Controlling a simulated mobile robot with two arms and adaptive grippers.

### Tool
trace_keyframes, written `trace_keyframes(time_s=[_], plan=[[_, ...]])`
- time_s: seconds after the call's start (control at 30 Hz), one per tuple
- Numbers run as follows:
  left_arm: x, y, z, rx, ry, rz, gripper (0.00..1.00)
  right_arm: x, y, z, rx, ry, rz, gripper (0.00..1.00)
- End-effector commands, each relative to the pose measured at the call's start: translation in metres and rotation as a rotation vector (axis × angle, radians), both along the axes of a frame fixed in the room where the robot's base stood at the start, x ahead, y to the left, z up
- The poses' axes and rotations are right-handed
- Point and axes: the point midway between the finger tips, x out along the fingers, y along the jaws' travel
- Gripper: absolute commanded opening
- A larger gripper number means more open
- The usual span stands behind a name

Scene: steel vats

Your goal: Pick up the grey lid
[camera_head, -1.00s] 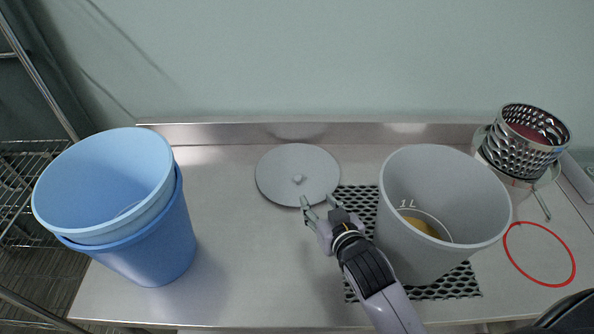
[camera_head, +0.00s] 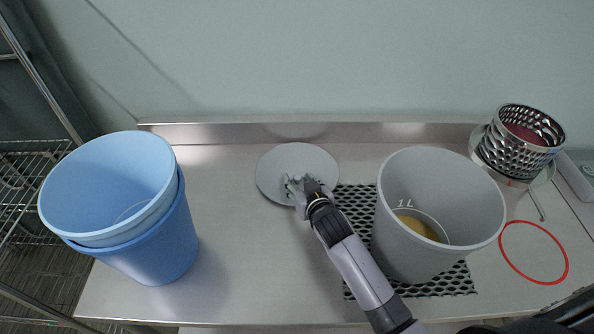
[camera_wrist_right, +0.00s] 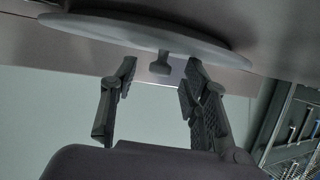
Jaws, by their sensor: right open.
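The grey lid (camera_head: 285,163) is a flat round disc lying on the steel counter near its back. In the right wrist view the lid (camera_wrist_right: 150,32) spans the top, and its small knob (camera_wrist_right: 160,66) points toward my fingers. My right gripper (camera_head: 295,180) is over the lid's front part at the knob, which it hides in the head view. In the wrist view the right gripper (camera_wrist_right: 158,80) is open, with its fingers on either side of the knob and a gap to each. My left gripper is not in view.
A grey bucket (camera_head: 410,260) with yellow contents stands on a black mesh mat (camera_head: 445,284) to the right. Stacked blue buckets (camera_head: 165,240) stand at the left. A perforated steel cylinder (camera_head: 522,148) and a red ring (camera_head: 534,252) are at the far right. The counter left of the lid is clear.

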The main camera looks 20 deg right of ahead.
Motion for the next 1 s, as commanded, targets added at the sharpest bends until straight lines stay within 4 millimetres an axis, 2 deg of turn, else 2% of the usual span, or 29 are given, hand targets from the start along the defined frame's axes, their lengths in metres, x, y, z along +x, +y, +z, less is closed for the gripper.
trace_keyframes(time_s=[0.27,0.87,1.0], plan=[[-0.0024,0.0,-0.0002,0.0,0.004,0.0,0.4,0.0015,0.0003,-0.0005,0.001,-0.001,0.0,0.41],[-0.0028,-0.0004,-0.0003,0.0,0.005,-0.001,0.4,0.0012,0.0001,-0.0006,0.001,0.0,0.0,0.01],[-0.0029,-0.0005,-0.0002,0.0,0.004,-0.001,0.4,0.0012,0.0001,-0.0006,0.001,0.0,0.0,0.0]])
